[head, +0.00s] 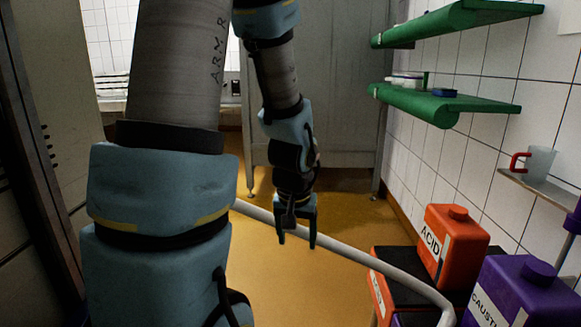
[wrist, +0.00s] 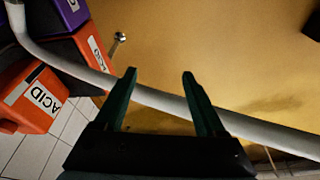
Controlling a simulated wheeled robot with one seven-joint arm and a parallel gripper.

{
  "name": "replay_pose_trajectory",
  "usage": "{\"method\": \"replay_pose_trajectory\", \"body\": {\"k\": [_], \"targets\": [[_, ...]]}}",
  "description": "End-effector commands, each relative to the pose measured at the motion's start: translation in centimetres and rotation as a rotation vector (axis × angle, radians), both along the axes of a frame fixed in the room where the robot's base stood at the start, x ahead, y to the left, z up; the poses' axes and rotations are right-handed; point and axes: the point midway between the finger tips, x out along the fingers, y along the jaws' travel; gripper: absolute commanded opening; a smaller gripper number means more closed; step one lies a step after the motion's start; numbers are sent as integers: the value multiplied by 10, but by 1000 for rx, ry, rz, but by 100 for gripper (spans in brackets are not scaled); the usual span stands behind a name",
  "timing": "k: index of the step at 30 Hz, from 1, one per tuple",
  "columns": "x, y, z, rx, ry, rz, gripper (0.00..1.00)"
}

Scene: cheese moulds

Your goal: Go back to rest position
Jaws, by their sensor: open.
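My gripper (head: 297,238) hangs pointing down near the middle of the head view, above the yellow floor. Its two fingers are apart and nothing is between them. In the wrist view the open fingers (wrist: 160,88) show against the floor, with a white hose (wrist: 240,125) running across behind them. My arm bends down from the top of the head view, and a large part of it fills the left side and hides what lies behind.
An orange ACID container (head: 455,250) and a purple CAUSTIC container (head: 520,290) stand at the lower right. The white hose (head: 370,262) crosses the floor towards them. Green shelves (head: 450,104) and a shelf with a jug (head: 538,163) line the tiled right wall. A grey panel (head: 330,90) stands behind.

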Motion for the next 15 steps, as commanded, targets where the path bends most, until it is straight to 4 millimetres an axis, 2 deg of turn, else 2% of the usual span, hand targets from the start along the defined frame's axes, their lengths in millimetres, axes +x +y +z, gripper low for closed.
{"method": "replay_pose_trajectory", "body": {"k": [1,3,9,11,15], "targets": [[-5,19,7,7,14,33,72],[-14,39,13,13,40,64,72],[-42,80,28,8,109,130,72],[-49,86,37,2,125,138,72],[-47,83,64,5,125,131,72]]}}
